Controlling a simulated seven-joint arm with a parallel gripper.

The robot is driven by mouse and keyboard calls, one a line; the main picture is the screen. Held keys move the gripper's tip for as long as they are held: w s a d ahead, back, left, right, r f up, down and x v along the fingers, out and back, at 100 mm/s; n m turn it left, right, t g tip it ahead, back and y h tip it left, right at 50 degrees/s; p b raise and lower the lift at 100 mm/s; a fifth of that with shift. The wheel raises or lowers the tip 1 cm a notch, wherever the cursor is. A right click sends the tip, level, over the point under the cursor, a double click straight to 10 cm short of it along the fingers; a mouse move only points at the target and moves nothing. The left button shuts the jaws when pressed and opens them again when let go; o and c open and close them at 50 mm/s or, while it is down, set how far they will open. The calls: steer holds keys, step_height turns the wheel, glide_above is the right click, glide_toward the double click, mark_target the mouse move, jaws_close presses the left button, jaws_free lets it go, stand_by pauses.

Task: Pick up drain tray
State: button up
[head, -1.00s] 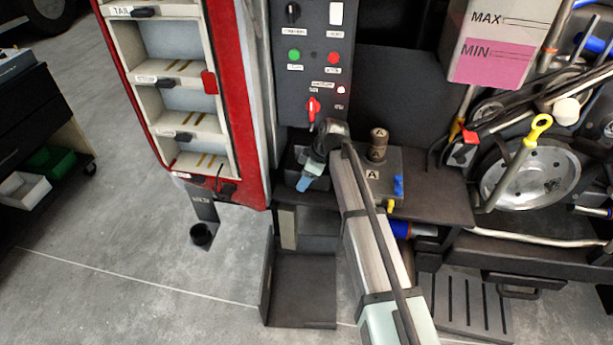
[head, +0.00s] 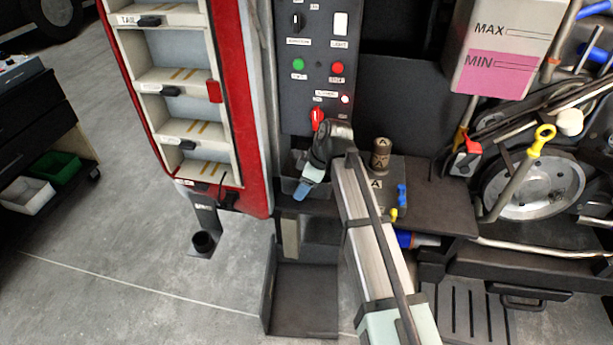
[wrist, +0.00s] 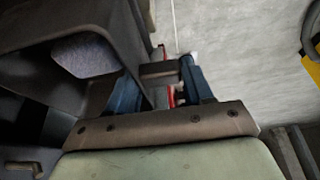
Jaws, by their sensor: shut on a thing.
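The drain tray looks to be the small dark grey open box (head: 288,186) below the control panel. It is partly hidden by my wrist. In the wrist view its dark wall (wrist: 112,22) fills the upper left, with a blue-grey patch inside. My gripper (head: 302,190) reaches down at the box's front, and only its blue fingertip shows clearly in the head view. In the wrist view my gripper (wrist: 160,75) has its blue fingers on both sides of a short dark piece joined to the box, shut on it. Whether the box is clear of the shelf cannot be told.
A block marked A (head: 386,180) with a small cylinder on top stands close right of my arm. A red-framed ladder rack (head: 240,100) stands close left. The control panel (head: 317,60) rises behind. A dark open bin (head: 303,300) stands below.

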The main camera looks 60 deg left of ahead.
steer(key=s+d, duration=0.9)
steer(key=s, duration=0.1)
steer(key=shift+d, duration=0.15)
steer(key=w+d+f+m+t, duration=0.1)
steer(key=w+d+m+t, duration=0.2)
steer(key=w+d+m, duration=1)
steer(key=w+d+f+m+t, duration=0.2)
steer(key=w+d+m+t, duration=0.15)
steer(key=w+d, duration=2)
steer(key=w+d+m+h, duration=0.1)
steer(key=w+d+m, duration=0.3)
steer(key=d, duration=0.5)
steer(key=w+d+m+t+h, duration=0.1)
steer(key=w+d+m, duration=0.2)
steer(key=w+d, duration=0.45)
steer(key=w+d+m+h, duration=0.1)
steer(key=w+d+m, duration=0.25)
steer(key=d, duration=0.75)
steer(key=s+r, duration=0.3)
steer(key=s, duration=0.3)
steer(key=shift+s+r, duration=0.25)
steer(key=shift+s, duration=0.15)
steer(key=shift+d+n, duration=0.1)
steer(key=shift+n, duration=0.2)
